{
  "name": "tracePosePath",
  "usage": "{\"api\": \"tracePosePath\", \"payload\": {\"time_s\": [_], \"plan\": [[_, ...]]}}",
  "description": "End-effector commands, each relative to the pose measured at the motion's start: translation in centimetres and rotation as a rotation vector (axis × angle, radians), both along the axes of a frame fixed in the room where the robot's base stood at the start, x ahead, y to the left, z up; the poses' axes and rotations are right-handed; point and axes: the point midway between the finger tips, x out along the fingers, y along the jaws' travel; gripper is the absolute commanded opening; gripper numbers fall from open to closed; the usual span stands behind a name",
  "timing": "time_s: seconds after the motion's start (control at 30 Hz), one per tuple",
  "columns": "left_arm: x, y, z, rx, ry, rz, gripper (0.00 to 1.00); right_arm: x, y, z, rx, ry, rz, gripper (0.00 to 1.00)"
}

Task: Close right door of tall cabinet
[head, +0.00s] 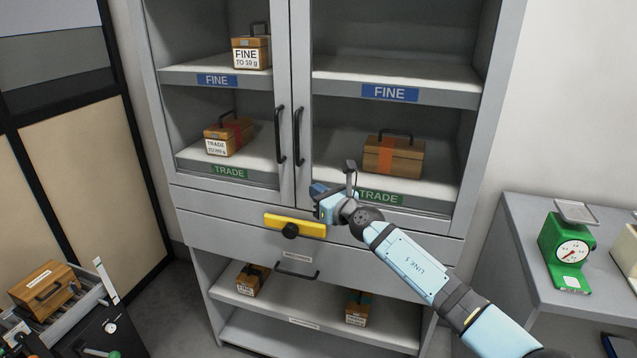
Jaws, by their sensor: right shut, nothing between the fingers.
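The tall cabinet (180,195) is grey with two glazed doors above a drawer and lower open shelves. Its right door (300,60) looks flush or nearly flush with the left door (283,60); I cannot tell whether a small gap is left. The right door's black handle (298,137) stands beside the left door's handle (281,136). My right gripper (322,197) is shut and empty, in front of the lower left part of the right door, below its handle. Whether it touches the door is unclear. My left gripper is not in view.
A yellow bar with a black knob (296,225) is on the cabinet front below the doors. Wooden boxes (393,156) stand on the shelves. A green scale (566,240) is on a grey table at right. A wooden box (44,286) sits in an open drawer at lower left.

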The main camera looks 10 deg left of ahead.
Motion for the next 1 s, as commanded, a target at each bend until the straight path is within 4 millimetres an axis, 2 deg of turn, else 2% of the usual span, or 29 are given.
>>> {"api": "tracePosePath", "payload": {"time_s": [0.03,0.3,0.5,0.77,0.87,1.0], "plan": [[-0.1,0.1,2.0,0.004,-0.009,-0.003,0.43,-0.9,-0.1,1.1,-0.002,-0.002,0.001,0.0],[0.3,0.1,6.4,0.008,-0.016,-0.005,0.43,-4.8,0.6,0.9,0.0,0.004,0.003,0.0],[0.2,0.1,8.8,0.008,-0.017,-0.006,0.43,-7.1,0.9,0.5,0.001,0.003,0.003,0.0],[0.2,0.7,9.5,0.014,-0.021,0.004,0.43,-8.8,0.8,-0.3,0.034,0.034,-0.004,0.0],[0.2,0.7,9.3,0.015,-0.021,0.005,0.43,-10.3,0.0,-1.8,0.157,0.155,-0.027,0.0],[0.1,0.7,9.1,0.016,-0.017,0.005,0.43,-13.8,-2.8,-5.1,0.48,0.464,-0.103,0.0]]}}
